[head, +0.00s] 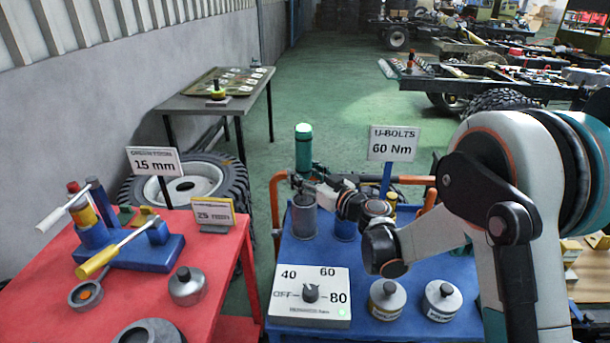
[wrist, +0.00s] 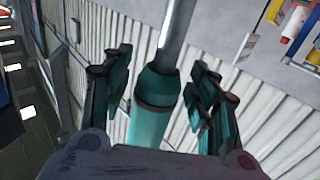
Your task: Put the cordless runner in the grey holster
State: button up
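The cordless runner is the green cylindrical tool (head: 303,148), upright above the blue table, directly over the grey holster (head: 304,217). In the wrist view its teal body (wrist: 150,122) and metal shaft (wrist: 176,30) lie between my fingers. My gripper (head: 306,184) reaches in from the right, just above the holster. In the wrist view its teal fingers (wrist: 160,95) stand apart, with a narrow gap showing on each side of the runner. The gripper hides the runner's lower part in the head view. I cannot tell how deep the shaft sits in the holster.
A blue holster (head: 345,230) stands close to the right of the grey one. A dial box (head: 311,312) and two lidded pots (head: 387,299) are in front. A U-bolts 60 Nm sign (head: 393,144) rises behind. A red table (head: 225,250) is at left.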

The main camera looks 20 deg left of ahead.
jog(key=shift+r, duration=0.2)
jog(key=p+v, duration=0.3)
jog(key=v, duration=0.9)
jog(key=s+d+r+m+g+h, duration=0.1)
jog(key=s+d+r+m+h, duration=0.3)
jog(key=s+d, duration=0.5)
jog(key=s+d+r+m+g+h, duration=0.1)
jog(key=s+d+r+m+h, duration=0.25)
jog(key=s+d+h, duration=0.5)
jog(key=s+d+m+h, duration=0.1)
jog(key=s+d+m, duration=0.1)
jog(key=s+d, duration=0.3)
jog(key=s+d+f+m+h, duration=0.1)
jog(key=s+d+m+h, duration=0.1)
jog(key=s+d, duration=0.4)
jog(key=d, duration=0.4)
jog(key=shift+d+f, duration=0.25)
jog(key=shift+d, duration=0.15)
